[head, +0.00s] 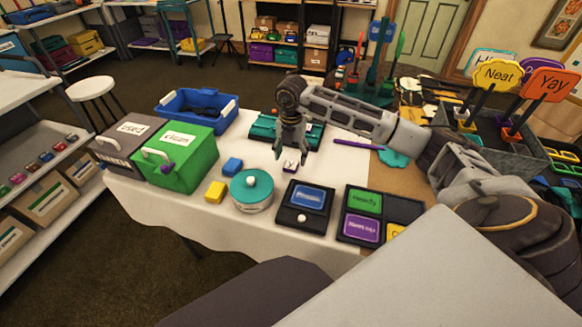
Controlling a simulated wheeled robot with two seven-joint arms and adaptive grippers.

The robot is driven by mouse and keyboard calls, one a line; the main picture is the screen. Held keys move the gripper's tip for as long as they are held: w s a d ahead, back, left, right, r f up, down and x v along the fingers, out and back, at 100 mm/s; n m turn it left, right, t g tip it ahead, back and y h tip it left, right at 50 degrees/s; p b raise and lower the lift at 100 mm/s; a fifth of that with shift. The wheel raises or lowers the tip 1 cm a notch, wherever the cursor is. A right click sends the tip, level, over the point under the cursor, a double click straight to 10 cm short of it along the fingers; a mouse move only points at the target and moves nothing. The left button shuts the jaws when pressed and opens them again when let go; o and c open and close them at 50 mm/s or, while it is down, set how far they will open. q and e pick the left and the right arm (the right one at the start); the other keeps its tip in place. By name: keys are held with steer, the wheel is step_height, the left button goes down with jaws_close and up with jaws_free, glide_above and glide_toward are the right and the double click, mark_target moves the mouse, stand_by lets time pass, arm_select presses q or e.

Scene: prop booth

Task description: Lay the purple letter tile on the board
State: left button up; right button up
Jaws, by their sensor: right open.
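A small letter tile (290,167) with a pale face, a dark letter like a Y and purple edges lies on the white-covered table. My right gripper (291,153) points down just above and behind it, fingers apart, with nothing seen between them. Behind the gripper is a flat teal piece (262,128), partly hidden by the gripper; I cannot tell for sure whether it is the board. My left gripper is not in view.
A dark panel with a blue plate (307,197) and a dark tray with green and purple plates (364,201) stand at the front. A teal-lidded round tin (251,189), blue block (232,165), yellow block (215,192) and green box (184,160) are left. A purple stick (358,144) lies right.

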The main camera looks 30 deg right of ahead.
mark_target(291, 165)
step_height(291, 165, down, 4)
steer(key=shift+r, duration=0.1)
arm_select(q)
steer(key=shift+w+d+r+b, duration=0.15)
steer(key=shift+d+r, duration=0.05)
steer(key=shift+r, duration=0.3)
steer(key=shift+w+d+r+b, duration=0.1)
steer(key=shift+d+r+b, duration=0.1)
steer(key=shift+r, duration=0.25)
arm_select(e)
steer(key=shift+w+f, duration=0.1)
steer(key=shift+f, duration=0.2)
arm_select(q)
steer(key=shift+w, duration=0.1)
arm_select(e)
steer(key=shift+c, duration=1.1)
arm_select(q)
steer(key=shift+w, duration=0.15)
arm_select(e)
steer(key=c, duration=0.8)
steer(key=shift+r, duration=0.1)
